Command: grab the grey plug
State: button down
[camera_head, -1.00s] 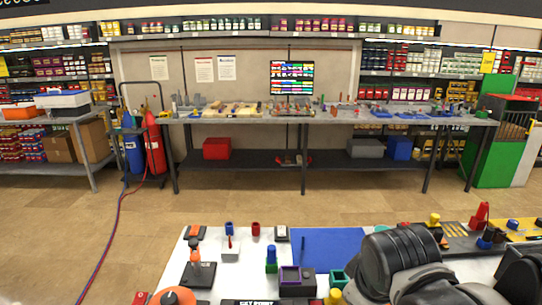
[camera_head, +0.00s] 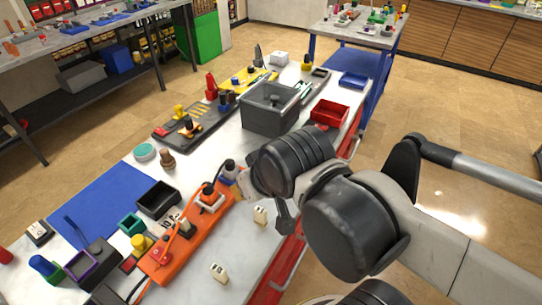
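An orange power strip (camera_head: 190,238) lies on the white workbench with plugs and a cord on it. A grey plug-like piece (camera_head: 229,170) stands by the strip's far end, just left of my arm. It is small, and I cannot tell if it is seated in the strip. A white and dark plug (camera_head: 209,197) sits on the strip. My gripper (camera_head: 284,215) shows only as a dark finger-like part below the black wrist joint. The rest of it is hidden by my arm, so its opening and contact are unclear.
A grey bin (camera_head: 270,118) and a red tray (camera_head: 329,113) stand beyond the strip. Two small cream blocks (camera_head: 219,271) lie near the bench's right edge. A black open box (camera_head: 158,199) stands beside the strip.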

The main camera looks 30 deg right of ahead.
aim_at(229, 171)
jog(key=k+j+z, duration=0.1)
jog(key=z, duration=0.35)
jog(key=k+z, duration=0.15)
jog(key=z, duration=0.3)
jog(key=k+z, duration=0.15)
jog(key=z, duration=0.3)
